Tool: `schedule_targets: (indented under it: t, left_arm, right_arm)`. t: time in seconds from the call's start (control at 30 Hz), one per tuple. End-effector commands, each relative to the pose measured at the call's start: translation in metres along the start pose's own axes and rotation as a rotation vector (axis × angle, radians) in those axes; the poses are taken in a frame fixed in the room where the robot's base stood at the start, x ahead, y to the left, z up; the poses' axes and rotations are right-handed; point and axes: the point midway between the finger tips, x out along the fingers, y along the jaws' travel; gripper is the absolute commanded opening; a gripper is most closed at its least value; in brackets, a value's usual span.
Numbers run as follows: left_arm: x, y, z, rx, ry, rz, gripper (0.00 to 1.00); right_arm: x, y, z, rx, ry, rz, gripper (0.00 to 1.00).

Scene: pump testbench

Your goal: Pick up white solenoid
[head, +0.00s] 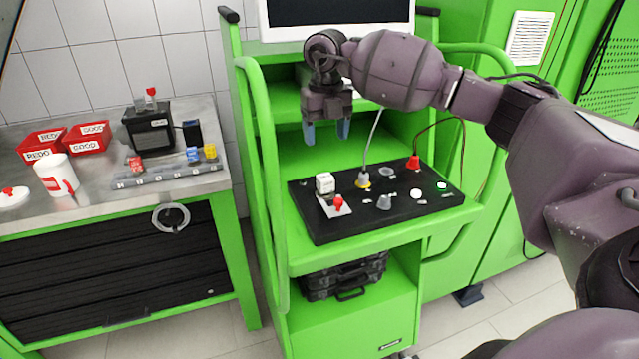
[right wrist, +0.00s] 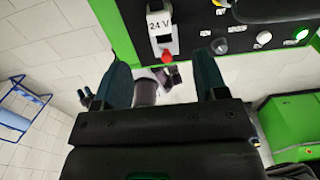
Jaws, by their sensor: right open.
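The white solenoid (head: 325,183) is a small white cube seated at the left of the black test panel (head: 400,217). It also shows at the top of the right wrist view (right wrist: 158,20), with a 24 V label beside it and a red knob (right wrist: 167,56) near it. My right gripper (head: 327,132) hangs above and behind the solenoid in the head view, fingers pointing down, apart and empty. In the right wrist view its two dark fingers (right wrist: 162,75) are spread, with the solenoid beyond their tips. A small dark two-pronged shape (right wrist: 86,98) may be my left gripper; its state is unclear.
A red plug (head: 413,162) and a grey plug (head: 363,179) with cables stand on the panel, near the gripper's space. The green cart's rails (head: 262,150) flank it. The left workbench (head: 100,195) holds red bins, a white cup and a black device.

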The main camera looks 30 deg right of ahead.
Motion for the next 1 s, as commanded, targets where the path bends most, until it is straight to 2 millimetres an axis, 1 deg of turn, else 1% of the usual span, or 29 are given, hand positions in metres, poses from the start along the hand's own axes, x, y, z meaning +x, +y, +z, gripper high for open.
schedule_targets:
  t: [0.03, 0.2, 0.3, 0.47, 0.57, 0.7, 0.8, 0.9, 1.0]
  left_arm:
    - [-0.001, 0.0, 0.004, -0.001, -0.007, 0.0, 0.51]
    - [-0.002, 0.0, 0.01, -0.001, -0.02, -0.001, 0.51]
    - [-0.001, 0.0, 0.009, -0.001, -0.018, -0.001, 0.51]
    - [0.001, 0.0, 0.004, 0.0, -0.008, 0.001, 0.51]
    - [0.001, 0.001, 0.001, 0.0, -0.003, 0.001, 0.51]
    - [0.002, 0.001, -0.001, 0.001, 0.001, 0.001, 0.51]
    - [0.002, 0.001, -0.002, 0.001, 0.003, 0.002, 0.51]
    - [0.002, 0.001, -0.002, 0.001, 0.003, 0.002, 0.51]
    - [0.002, 0.001, -0.002, 0.001, 0.003, 0.002, 0.51]
  right_arm:
    - [0.008, 0.0, -0.001, -0.001, 0.004, -0.001, 0.66]
    - [0.033, 0.001, -0.001, -0.001, 0.004, 0.0, 0.66]
    - [0.042, 0.001, 0.0, -0.001, 0.002, 0.002, 0.66]
    - [0.049, 0.001, 0.0, -0.001, 0.002, 0.002, 0.66]
    - [0.06, 0.002, 0.0, -0.002, 0.001, 0.002, 0.66]
    - [0.08, 0.003, 0.001, -0.002, 0.003, 0.002, 0.66]
    - [0.091, 0.002, 0.001, -0.002, 0.002, 0.002, 0.66]
    - [0.096, 0.002, 0.001, -0.002, 0.002, 0.002, 0.66]
    - [0.095, 0.002, 0.001, -0.002, 0.001, 0.002, 0.66]
